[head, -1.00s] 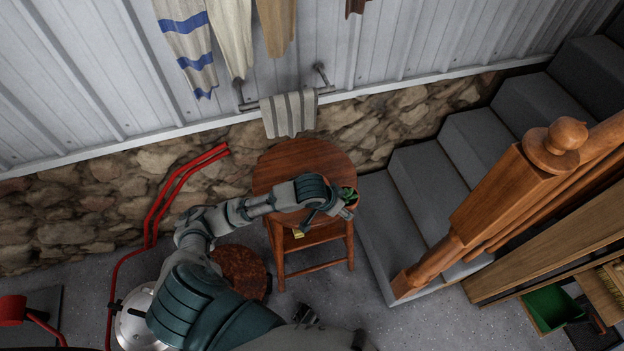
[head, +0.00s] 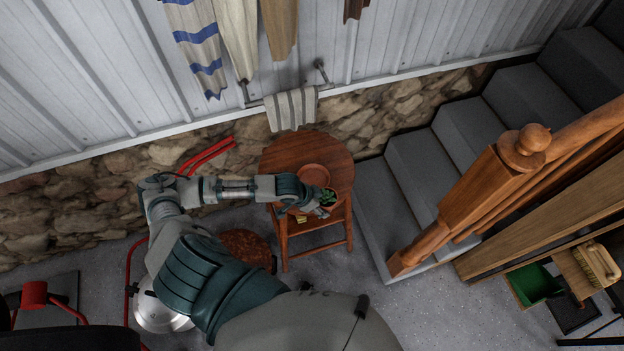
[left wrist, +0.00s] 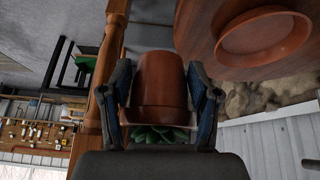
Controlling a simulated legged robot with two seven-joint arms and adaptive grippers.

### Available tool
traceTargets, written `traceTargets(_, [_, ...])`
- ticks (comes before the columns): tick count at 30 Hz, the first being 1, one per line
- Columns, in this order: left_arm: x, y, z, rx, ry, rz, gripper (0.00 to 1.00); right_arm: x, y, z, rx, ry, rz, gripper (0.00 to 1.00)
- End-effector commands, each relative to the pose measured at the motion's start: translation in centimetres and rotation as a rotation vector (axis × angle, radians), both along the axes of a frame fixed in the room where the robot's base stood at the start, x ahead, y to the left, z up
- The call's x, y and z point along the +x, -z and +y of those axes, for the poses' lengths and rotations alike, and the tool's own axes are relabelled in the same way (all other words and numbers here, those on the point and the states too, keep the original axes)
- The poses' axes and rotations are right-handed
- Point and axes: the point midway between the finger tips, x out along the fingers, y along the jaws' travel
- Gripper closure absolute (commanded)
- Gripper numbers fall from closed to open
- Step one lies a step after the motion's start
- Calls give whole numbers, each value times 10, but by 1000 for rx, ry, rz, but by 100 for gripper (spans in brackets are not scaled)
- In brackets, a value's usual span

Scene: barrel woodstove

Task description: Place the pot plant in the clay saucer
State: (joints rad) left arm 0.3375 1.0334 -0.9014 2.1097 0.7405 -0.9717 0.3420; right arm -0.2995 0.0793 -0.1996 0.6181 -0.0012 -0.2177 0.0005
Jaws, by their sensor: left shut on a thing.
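The clay saucer (head: 314,174) lies on the round wooden table (head: 285,152); in the left wrist view the saucer (left wrist: 262,48) shows empty at upper right. The pot plant (head: 327,196) is a small terracotta pot with green leaves. My left gripper (head: 311,203) is shut on it, at the front right edge of the table, just in front of the saucer. In the left wrist view the pot (left wrist: 161,85) sits between both fingers, with its leaves towards the wrist. The pot is apart from the saucer in that view. My right gripper is not in view.
A wooden stair post (head: 480,195) and grey steps (head: 425,165) stand right of the table. A stone wall with a striped towel (head: 291,108) is behind it. A chopping-block-like stump (head: 245,247) and red tubing (head: 205,157) are at left.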

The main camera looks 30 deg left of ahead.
Motion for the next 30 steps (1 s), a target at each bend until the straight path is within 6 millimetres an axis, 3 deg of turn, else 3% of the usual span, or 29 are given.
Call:
traceTargets(6, [48, 3, 48, 1, -8, -5, 86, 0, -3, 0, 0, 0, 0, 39])
traceTargets(12, [74, 7, 74, 1, -3, -3, 86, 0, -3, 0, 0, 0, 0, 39])
traceTargets(17, [79, 11, 79, 1, -1, -1, 86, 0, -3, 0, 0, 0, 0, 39])
traceTargets(24, [78, 42, 80, 0, -1, 0, 86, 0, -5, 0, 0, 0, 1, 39])
traceTargets(29, [78, 44, 81, -1, -1, -3, 86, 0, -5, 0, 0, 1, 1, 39])
traceTargets(30, [78, 45, 81, 0, -1, -1, 36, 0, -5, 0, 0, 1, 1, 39])
